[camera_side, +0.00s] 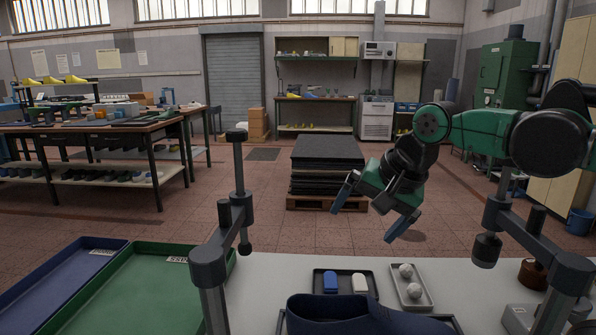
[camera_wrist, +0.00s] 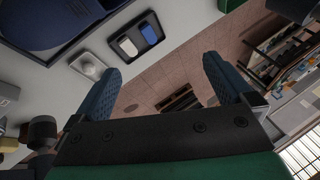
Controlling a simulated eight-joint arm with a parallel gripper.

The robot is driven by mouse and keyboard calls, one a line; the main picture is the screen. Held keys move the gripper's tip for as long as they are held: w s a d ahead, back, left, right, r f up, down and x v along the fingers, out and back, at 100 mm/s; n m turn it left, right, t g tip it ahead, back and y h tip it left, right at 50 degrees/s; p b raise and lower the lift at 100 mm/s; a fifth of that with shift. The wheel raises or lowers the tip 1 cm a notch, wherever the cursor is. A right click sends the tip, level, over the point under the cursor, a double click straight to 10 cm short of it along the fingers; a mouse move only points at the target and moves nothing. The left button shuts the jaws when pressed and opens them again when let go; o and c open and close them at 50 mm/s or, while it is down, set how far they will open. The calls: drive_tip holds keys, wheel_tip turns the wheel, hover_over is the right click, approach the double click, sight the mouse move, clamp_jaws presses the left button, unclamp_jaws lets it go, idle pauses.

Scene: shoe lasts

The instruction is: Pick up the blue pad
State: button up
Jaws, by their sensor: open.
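The blue pad (camera_side: 330,283) lies in a small black tray (camera_side: 346,271) on the grey table, beside a white pad (camera_side: 360,284). In the wrist view the blue pad (camera_wrist: 149,34) and white pad (camera_wrist: 127,46) show in the tray, just beyond my fingertips in the picture. My gripper (camera_side: 364,224) is open and empty, held in the air above and behind the tray. Its two blue fingers (camera_wrist: 162,64) are spread wide in the wrist view. Nothing is between them.
A large blue shoe-shaped piece (camera_side: 350,315) stands in front of the pad tray. Dark clamp stands (camera_side: 240,205) rise on both sides. A green tray (camera_side: 140,290) lies at the left.

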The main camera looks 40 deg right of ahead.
wheel_tip(320, 180, down, 7)
drive_tip(key=s+a+n+t, duration=0.1)
drive_tip(key=a+n, duration=0.1)
drive_tip(key=n, duration=0.8)
drive_tip(key=shift+s+a+n+y, duration=0.15)
drive_tip(key=shift+s+n+y, duration=0.05)
drive_tip(key=shift+n+y, duration=0.1)
drive_tip(key=shift+s+a+f+n, duration=0.1)
drive_tip(key=shift+f+n, duration=0.1)
drive_tip(key=shift+n, duration=0.3)
drive_tip(key=shift+c, duration=1.3)
drive_tip(key=shift+f, duration=0.1)
drive_tip(key=c, duration=0.4)
drive_tip(key=shift+c, duration=0.2)
